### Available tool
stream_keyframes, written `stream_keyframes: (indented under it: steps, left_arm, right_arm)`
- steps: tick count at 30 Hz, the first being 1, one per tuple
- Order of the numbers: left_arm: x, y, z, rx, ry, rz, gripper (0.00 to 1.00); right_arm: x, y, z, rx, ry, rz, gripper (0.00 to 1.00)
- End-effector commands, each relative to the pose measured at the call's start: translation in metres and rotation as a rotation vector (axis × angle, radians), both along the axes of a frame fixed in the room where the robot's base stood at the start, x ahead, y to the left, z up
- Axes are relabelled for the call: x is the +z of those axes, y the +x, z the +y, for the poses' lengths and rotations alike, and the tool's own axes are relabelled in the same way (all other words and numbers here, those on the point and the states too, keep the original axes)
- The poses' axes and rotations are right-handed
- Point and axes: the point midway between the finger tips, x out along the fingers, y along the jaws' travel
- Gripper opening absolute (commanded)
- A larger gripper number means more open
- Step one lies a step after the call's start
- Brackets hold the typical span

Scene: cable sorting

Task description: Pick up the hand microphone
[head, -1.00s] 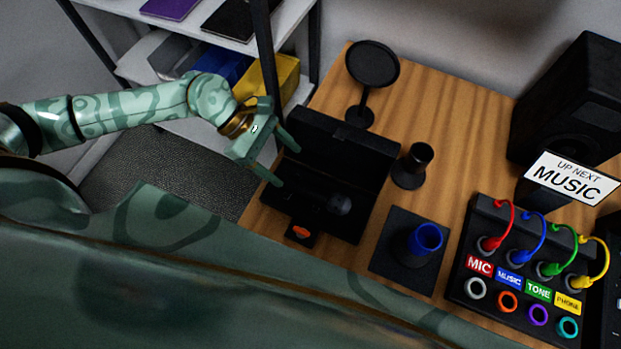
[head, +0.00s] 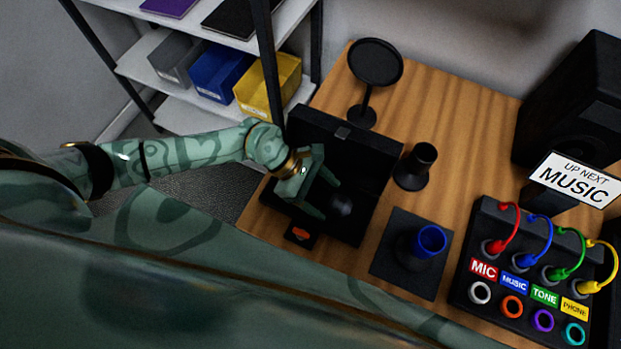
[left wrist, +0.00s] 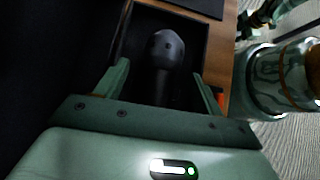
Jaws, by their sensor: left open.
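The hand microphone (head: 340,205) lies in the open black case (head: 372,190) on the wooden table. Only its round dark head shows clearly in the head view. In the left wrist view the dark microphone (left wrist: 164,58) lies between the two fingers, its handle running toward the palm. My left gripper (head: 328,196) is open over the case, with its fingers on either side of the microphone and a gap on each side. The lower end of the handle is hidden by the gripper body. My right gripper is not in view.
A round black disc on a stand (head: 375,62) rises behind the case. A black cup-like stand (head: 413,168) and a blue-rimmed cup (head: 430,240) on a dark pad are to the right. A patch panel (head: 520,265) with coloured cables is farther right. A shelf (head: 180,105) stands behind my arm.

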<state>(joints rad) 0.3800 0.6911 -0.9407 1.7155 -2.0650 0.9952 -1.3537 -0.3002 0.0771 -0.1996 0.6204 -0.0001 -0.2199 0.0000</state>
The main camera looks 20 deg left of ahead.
Motion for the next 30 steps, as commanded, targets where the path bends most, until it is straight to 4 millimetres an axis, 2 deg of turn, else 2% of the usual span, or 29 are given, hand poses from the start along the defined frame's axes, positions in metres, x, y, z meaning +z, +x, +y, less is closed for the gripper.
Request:
stream_keyframes:
  steps: [2, 6, 8, 16, 20, 25, 30]
  left_arm:
    - [0.0, 0.0, 0.0, 0.0, 0.0, 0.0, 0.66]
    - [0.0, 0.0, 0.0, 0.0, 0.0, 0.0, 0.27]
    - [0.0, 0.0, 0.0, 0.0, 0.0, 0.0, 0.11]
    - [0.002, 0.0, 0.0, 0.0, -0.001, -0.001, 0.11]
    - [0.01, 0.001, 0.0, 0.0, -0.001, -0.003, 0.11]
    - [0.039, 0.0, 0.0, -0.003, -0.001, -0.006, 0.11]
    - [0.081, -0.031, -0.017, -0.005, -0.004, -0.005, 0.11]
  right_arm:
    - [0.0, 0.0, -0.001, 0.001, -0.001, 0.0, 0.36]
    - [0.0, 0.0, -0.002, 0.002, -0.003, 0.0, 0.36]
    - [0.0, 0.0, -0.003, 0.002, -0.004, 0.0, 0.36]
    - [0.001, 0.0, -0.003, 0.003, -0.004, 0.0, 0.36]
    - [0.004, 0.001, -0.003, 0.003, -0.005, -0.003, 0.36]
    - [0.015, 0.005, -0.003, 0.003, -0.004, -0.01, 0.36]
    - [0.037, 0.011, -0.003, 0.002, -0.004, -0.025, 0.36]
